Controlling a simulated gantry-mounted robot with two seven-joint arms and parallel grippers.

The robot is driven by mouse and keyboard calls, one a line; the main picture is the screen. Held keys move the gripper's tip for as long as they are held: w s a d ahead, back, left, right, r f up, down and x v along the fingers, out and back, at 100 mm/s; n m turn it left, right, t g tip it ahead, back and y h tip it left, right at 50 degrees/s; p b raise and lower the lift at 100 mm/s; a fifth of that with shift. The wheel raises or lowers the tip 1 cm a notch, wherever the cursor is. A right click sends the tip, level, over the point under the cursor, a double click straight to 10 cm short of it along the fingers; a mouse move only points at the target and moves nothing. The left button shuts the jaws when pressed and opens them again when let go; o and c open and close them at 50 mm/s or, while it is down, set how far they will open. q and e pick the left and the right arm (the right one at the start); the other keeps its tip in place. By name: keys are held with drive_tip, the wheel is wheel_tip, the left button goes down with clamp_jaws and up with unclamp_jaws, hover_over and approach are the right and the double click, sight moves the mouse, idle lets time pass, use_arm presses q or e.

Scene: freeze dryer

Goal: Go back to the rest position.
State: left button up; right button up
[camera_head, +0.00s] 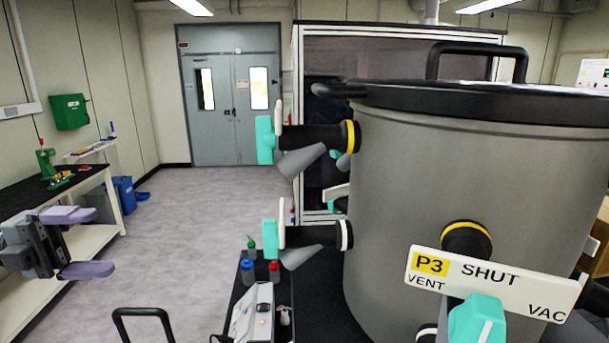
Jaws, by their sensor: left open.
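My left gripper (92,243) shows at the left edge of the head view, in front of the side bench. Its two purple-grey fingers are spread apart with nothing between them. It is well to the left of the big grey drum (430,200) and touches nothing that I can see. My right gripper is not in the head view. The drum has a black lid (480,102) with a handle. A valve at its front has a teal knob (477,320) and a sign (490,280) reading P3, SHUT, VENT and VAC.
Two more teal-knobbed valves (265,140) (270,240) stick out of the drum's left side. Small bottles (247,270) and a white device (255,315) stand on a black surface. A black-topped bench (85,180) is at left. Open floor (190,225) lies between.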

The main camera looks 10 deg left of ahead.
use_arm(q)
drive_tip(key=d+f+n+g+h, duration=0.1)
drive_tip(key=d+f, duration=0.3)
drive_tip(key=f, duration=0.5)
drive_tip(key=d+f+n+g+h, duration=0.1)
drive_tip(key=d+f+n, duration=0.15)
drive_tip(key=f, duration=0.65)
drive_tip(key=s+d+f+n+t+y, duration=0.25)
drive_tip(key=d+f+n+t, duration=0.35)
drive_tip(key=d+f+n, duration=0.3)
drive_tip(key=s+d+f+n+t+y, duration=0.1)
drive_tip(key=d+f+n+t+y, duration=0.2)
drive_tip(key=d+f+n+t, duration=0.6)
drive_tip(key=s+a+f+n+g+y, duration=0.2)
drive_tip(key=s+f+n+g+y, duration=0.2)
drive_tip(key=s+f+g+y, duration=0.3)
drive_tip(key=s+a+f+n+g+y, duration=0.3)
drive_tip(key=s+f+n+g+y, duration=0.2)
drive_tip(key=s+f+g+y, duration=0.15)
wheel_tip(320, 180, up, 23)
drive_tip(key=s+g+p, duration=0.1)
drive_tip(key=s+p, duration=0.1)
drive_tip(key=p, duration=2.1)
drive_tip(key=shift+d, duration=0.15)
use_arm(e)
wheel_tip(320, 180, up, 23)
